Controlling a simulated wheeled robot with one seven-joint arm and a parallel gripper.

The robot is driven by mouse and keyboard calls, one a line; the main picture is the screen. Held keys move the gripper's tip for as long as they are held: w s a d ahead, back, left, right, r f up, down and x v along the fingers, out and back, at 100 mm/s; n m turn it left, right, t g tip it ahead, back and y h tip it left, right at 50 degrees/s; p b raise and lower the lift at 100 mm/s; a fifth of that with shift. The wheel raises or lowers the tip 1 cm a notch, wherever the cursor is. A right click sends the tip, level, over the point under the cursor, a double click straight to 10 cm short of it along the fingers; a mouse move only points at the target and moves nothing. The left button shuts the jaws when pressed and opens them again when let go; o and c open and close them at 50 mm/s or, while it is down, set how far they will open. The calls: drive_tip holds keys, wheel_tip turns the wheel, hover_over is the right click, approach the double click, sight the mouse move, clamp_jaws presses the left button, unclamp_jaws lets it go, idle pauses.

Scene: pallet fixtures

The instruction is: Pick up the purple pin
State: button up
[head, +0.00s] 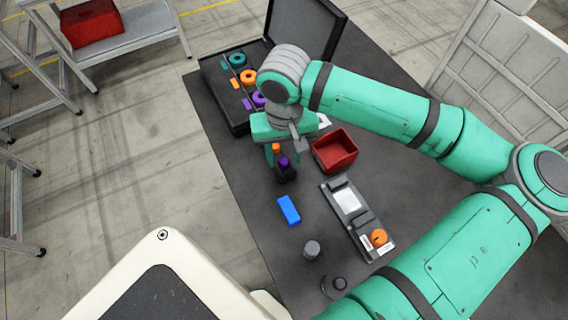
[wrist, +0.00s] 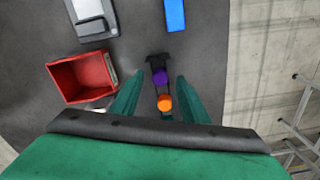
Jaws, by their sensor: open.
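The purple pin (head: 284,161) stands in a small black holder (head: 287,175) on the dark table. An orange pin (head: 276,147) is beside it. In the wrist view the purple pin (wrist: 159,77) is farther out than the orange pin (wrist: 165,103), with the black holder (wrist: 158,58) showing beyond it. My gripper (wrist: 157,90) is open and points down over the holder. In the wrist view its two fingers are on either side of the pins. I cannot tell how far the fingertips are above the pins. Nothing is held.
A red bin (head: 336,151) stands close on the right. A black case (head: 213,79) with coloured rings is behind. A blue block (head: 289,210), a grey fixture (head: 345,203) with an orange knob (head: 379,236) and a grey cylinder (head: 312,249) are in front.

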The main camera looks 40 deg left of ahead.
drive_tip(key=shift+f, duration=0.55)
clamp_jaws()
